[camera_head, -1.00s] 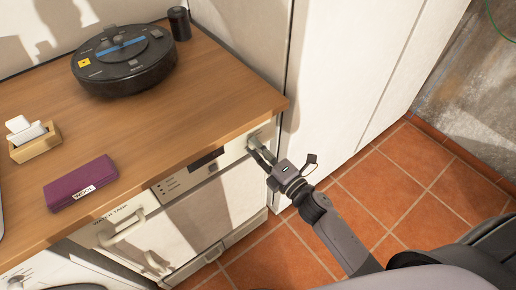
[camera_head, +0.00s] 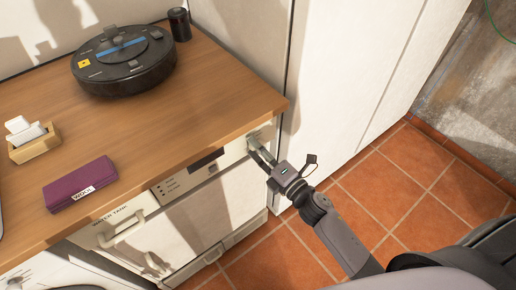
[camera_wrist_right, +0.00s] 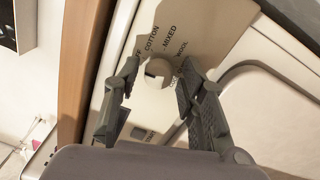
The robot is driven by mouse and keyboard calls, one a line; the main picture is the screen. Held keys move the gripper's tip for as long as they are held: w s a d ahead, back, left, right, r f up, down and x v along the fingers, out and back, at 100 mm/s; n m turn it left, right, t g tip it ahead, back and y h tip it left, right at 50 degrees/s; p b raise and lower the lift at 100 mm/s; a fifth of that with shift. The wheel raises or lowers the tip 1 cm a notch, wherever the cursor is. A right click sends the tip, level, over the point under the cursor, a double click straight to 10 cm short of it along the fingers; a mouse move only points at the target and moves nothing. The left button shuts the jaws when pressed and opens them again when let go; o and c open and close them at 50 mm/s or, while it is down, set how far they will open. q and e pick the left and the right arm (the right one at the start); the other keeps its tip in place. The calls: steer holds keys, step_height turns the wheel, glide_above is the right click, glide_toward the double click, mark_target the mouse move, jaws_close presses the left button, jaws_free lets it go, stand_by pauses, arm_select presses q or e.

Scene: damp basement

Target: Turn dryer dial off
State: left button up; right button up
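The dryer (camera_head: 195,222) is the white front-loading machine under the wooden counter, with its dial at the right end of its panel. In the right wrist view the round pale dial (camera_wrist_right: 160,70) sits between my fingertips, with labels COTTON, MIXED and WOOL around it and a partly hidden label ending in "FF". My right gripper (camera_head: 256,147) reaches the panel's right end; in the wrist view its fingers (camera_wrist_right: 160,66) stand apart on either side of the dial. A small gap seems to show at each side. I cannot tell where the dial points. My left gripper is out of view.
The counter (camera_head: 150,135) overhangs the panel just above my gripper. On it are a black robot vacuum (camera_head: 123,60), a dark cylinder (camera_head: 179,24), a purple case (camera_head: 80,184) and a wooden card holder (camera_head: 34,142). A white tall panel (camera_head: 345,75) stands right of the dryer. The tiled floor is clear.

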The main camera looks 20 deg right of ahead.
steer(key=shift+o, duration=0.4)
steer(key=v, duration=1.2)
